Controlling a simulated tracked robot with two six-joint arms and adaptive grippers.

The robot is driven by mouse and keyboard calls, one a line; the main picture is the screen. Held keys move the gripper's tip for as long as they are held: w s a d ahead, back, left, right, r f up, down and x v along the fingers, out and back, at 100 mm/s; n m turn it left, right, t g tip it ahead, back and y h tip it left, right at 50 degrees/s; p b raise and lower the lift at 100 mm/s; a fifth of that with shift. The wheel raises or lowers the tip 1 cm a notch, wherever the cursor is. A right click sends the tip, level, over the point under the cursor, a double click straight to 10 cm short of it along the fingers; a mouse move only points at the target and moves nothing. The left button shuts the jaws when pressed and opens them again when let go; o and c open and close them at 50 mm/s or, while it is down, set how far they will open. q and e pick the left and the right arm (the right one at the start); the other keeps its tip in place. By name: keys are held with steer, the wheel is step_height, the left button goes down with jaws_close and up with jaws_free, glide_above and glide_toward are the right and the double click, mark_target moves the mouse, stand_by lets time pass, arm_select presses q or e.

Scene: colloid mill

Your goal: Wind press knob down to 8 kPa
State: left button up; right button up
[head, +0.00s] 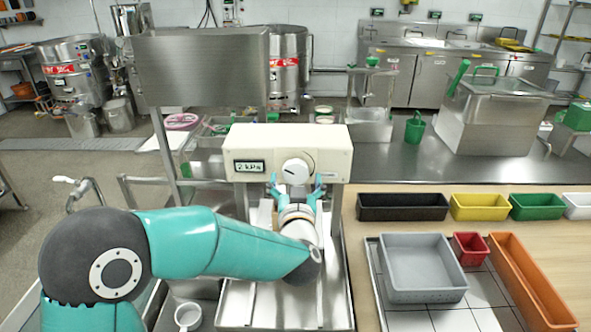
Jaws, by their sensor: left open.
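The cream press housing (325,140) has a small display (249,167) on its front that reads 2 kPa. To the right of the display is a round white knob (296,169) with a dark mark on its face. My left gripper (296,181) is open, with its teal fingertips just below and to either side of the knob. I cannot tell whether the fingers touch it. My right gripper is not in view.
A steel panel (200,70) stands at the upper left of the press. To the right, a wooden counter holds a grey tray (422,296), a red bin (470,262), an orange tray (515,268) and a black bin (402,213). A white mug (188,316) stands at bottom left.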

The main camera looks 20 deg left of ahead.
arm_select(q)
steer(key=shift+x, duration=1.4)
steer(key=c, duration=1.2)
steer(key=shift+o, duration=0.2)
steer(key=shift+m+p, duration=0.3)
steer(key=shift+m, duration=0.1)
steer(key=m+p, duration=0.1)
steer(key=m, duration=0.4)
steer(key=shift+a, duration=0.1)
steer(key=m+p, duration=0.1)
steer(key=m, duration=0.6)
steer(key=shift+s+t, duration=0.1)
steer(key=shift+t, duration=0.2)
steer(key=shift+f, duration=0.1)
